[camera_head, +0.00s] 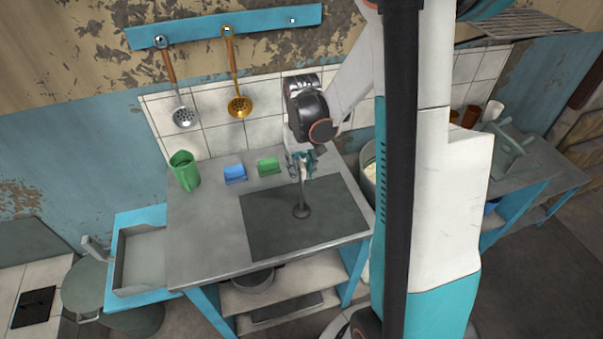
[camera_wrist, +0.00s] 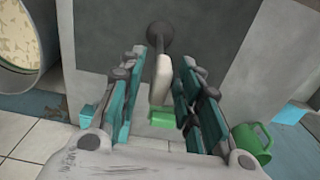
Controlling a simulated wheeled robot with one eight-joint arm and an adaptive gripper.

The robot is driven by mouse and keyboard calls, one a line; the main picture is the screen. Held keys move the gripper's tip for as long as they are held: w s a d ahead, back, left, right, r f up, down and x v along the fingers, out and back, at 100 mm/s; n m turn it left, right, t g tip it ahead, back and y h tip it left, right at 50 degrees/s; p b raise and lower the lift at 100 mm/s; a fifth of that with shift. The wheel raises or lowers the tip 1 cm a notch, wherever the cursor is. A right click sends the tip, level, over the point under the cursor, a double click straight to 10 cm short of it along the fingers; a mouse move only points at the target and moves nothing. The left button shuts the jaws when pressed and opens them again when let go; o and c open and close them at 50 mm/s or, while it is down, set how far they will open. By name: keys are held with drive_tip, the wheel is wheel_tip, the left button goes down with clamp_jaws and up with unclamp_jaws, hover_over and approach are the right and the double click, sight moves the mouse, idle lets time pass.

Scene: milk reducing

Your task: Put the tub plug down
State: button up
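The tub plug (camera_head: 301,211) has a dark round base and a thin upright stem. In the head view its base appears to rest on the dark grey panel (camera_head: 340,225) of the counter. In the wrist view the dark base (camera_wrist: 160,38) lies beyond my fingertips, and its pale handle (camera_wrist: 162,78) stands between my fingers. My gripper (camera_head: 304,172) is above the plug, pointing down. In the wrist view my gripper (camera_wrist: 162,62) is open around the handle, with a visible gap on both sides. The exact contact under the base is too small to judge.
A green mug (camera_head: 185,171), a blue sponge (camera_head: 235,174) and a green sponge (camera_head: 268,166) stand along the counter's back. A large pot (camera_head: 368,172) is right of the counter. Two ladles hang on the wall. The counter's front left is clear.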

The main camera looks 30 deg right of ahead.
wheel_tip(320, 180, up, 9)
drive_tip(key=shift+f+p, duration=0.1)
drive_tip(key=shift+p, duration=0.75)
